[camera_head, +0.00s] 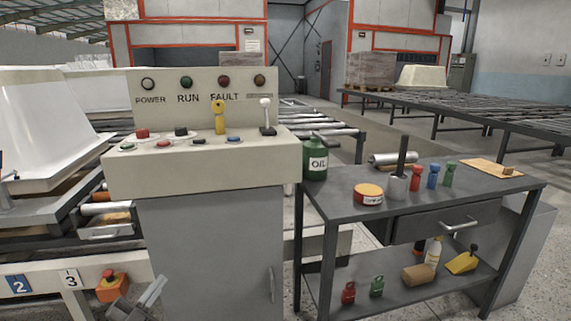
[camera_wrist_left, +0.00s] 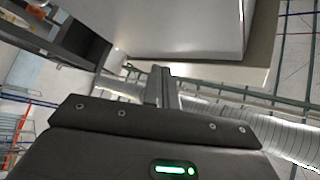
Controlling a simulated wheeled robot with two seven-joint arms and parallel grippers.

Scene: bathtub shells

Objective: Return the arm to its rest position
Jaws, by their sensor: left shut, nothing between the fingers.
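My left gripper (camera_head: 156,286) shows low in the head view, in front of the grey cabinet under the control console (camera_head: 190,175). It is to the right of the orange box with a red button (camera_head: 112,286). In the left wrist view its fingers (camera_wrist_left: 161,84) are together, with nothing between them. They are apart from the pale box-like surface (camera_wrist_left: 185,30) beyond. Most of the left arm is out of the head view. My right gripper shows in neither view.
A white tub shell (camera_head: 45,135) lies on the roller line at the left. Bare floor shows around the table.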

